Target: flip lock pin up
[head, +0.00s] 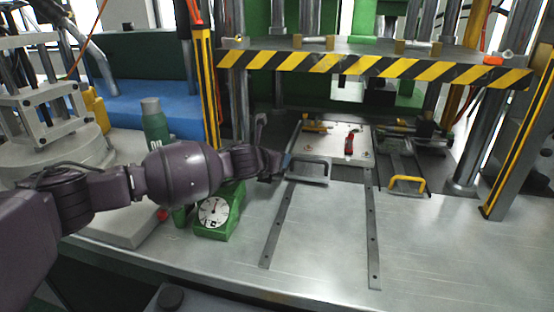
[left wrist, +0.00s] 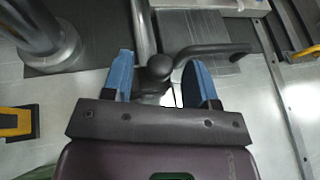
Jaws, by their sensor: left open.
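A grey rod with a dark rounded knob (left wrist: 157,68), which looks like the lock pin, shows in the left wrist view. The knob is between the two blue fingertips of my left gripper (left wrist: 161,84). The fingers are open, with gaps beside the knob; I cannot tell whether either touches it. In the head view an upright grey lever (head: 261,128) stands left of the light plate; I cannot tell if it is the same part. My left gripper (head: 287,161) is at the left end of the plate's grey handle (head: 310,178). My right gripper is not in view.
The light plate (head: 328,152) carries a red part (head: 349,145). Rails (head: 373,235) run forward over the bare bench. A yellow handle (head: 407,184) is at right. A green-cased gauge (head: 214,211) stands below my left arm. The striped press beam (head: 375,66) spans overhead.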

